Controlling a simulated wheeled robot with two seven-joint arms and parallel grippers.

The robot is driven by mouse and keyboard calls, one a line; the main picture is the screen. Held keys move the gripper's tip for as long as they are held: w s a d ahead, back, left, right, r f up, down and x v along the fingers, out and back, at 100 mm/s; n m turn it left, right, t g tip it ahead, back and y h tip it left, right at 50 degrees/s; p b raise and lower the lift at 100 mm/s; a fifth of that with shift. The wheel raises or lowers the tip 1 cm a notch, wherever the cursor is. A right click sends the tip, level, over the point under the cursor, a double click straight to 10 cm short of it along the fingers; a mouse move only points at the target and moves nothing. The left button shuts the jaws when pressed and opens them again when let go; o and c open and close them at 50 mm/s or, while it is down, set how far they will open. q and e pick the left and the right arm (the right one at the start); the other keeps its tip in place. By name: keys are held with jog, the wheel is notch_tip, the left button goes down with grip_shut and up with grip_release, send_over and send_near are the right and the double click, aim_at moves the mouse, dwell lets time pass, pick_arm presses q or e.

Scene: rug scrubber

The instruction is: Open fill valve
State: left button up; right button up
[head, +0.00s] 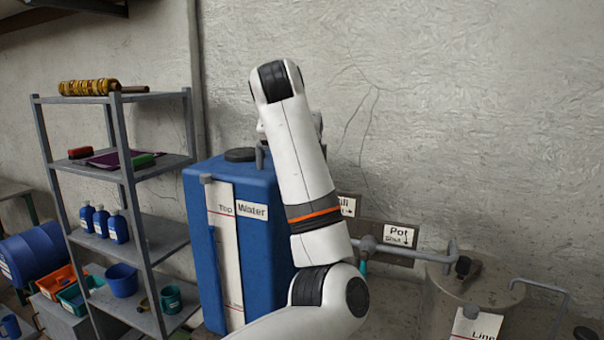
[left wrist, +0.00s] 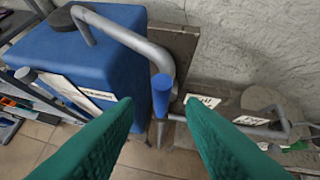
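The blue water tank (head: 232,250) stands against the wall, labelled "Water"; it also shows in the left wrist view (left wrist: 90,65). A grey pipe (left wrist: 130,38) runs from its top and bends down. A blue valve handle (left wrist: 161,92) is on the pipe beside the tank. The fill sign (head: 346,205) is partly covered by my arm in the head view. My left gripper (left wrist: 158,101) is open, its green fingers either side of the blue handle in the picture; contact is not visible. My right gripper is not in view.
A sign reading "Pot" (head: 400,235) hangs right of the fill sign, near a grey pipe (head: 405,251). A grey shelf (head: 150,229) with bottles, bins and a roller stands left of the tank.

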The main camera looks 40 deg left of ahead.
pick_arm(q)
jog(key=v, duration=0.4)
jog(key=shift+d+r, duration=0.1)
jog(key=p+v, duration=0.4)
jog(key=v, duration=0.5)
dwell(0.5)
